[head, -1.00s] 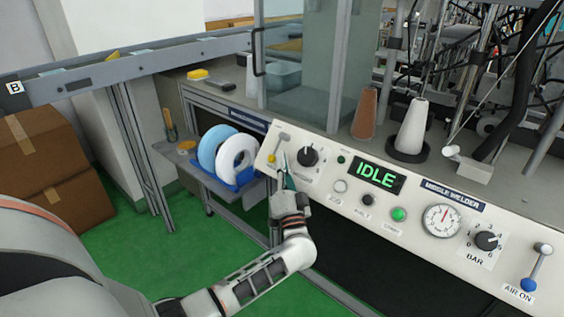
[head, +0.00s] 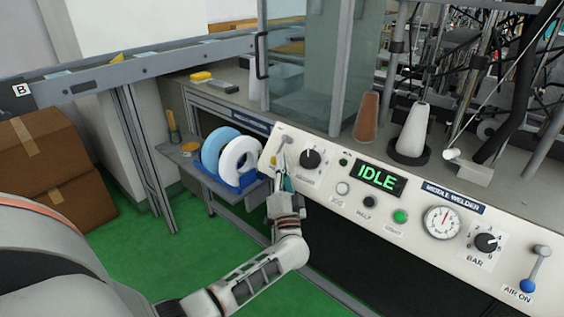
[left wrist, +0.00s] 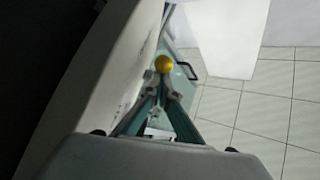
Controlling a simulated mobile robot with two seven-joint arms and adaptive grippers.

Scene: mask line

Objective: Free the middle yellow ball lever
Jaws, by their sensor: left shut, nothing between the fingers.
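The lever (head: 284,139) is at the left end of the white control panel (head: 325,172). Its yellow ball (left wrist: 163,63) shows clearly in the left wrist view, just beyond my fingertips. In the head view the ball is largely hidden by my gripper. My left gripper (head: 281,172) is in front of the lever's lower end, fingers pointing up at it. In the left wrist view the fingers (left wrist: 164,84) come together just below the ball, with nothing between them. I cannot tell whether they touch the ball. My right gripper is out of view.
A black knob (head: 310,159) is close to the right of the lever. The display (head: 379,179) reads IDLE. A blue-ball lever (head: 529,284) is at the panel's right end. White and blue rolls (head: 238,160) stand on a low shelf to the left. A glass guard (head: 305,75) rises behind the panel.

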